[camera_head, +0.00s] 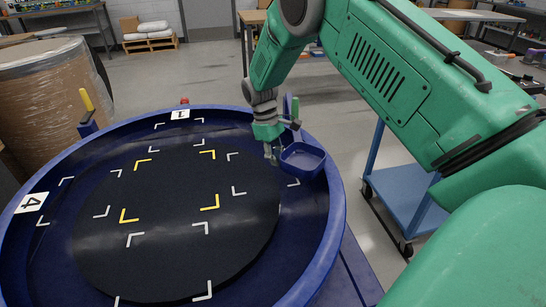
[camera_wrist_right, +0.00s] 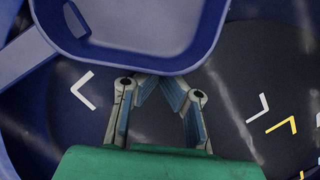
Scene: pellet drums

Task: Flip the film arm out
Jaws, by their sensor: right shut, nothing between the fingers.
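I cannot tell for sure which part is the film arm. A yellow handle (camera_head: 87,99) on a blue bracket (camera_head: 88,128) stands at the left outer rim of the blue turntable in the head view. A green upright piece (camera_head: 288,106) shows just behind my right wrist, partly hidden. My right gripper (camera_head: 271,155) points down over the right side of the turntable, shut and empty. In the wrist view its fingers (camera_wrist_right: 158,88) converge beside the edge of a blue scoop-like tray (camera_wrist_right: 140,40). My left gripper is out of view.
The round blue turntable (camera_head: 335,215) has a black mat (camera_head: 170,245) with white and yellow corner marks. A wrapped cardboard drum (camera_head: 45,95) stands at the left. A blue cart (camera_head: 400,190) stands at the right. Open floor (camera_head: 200,75) lies behind.

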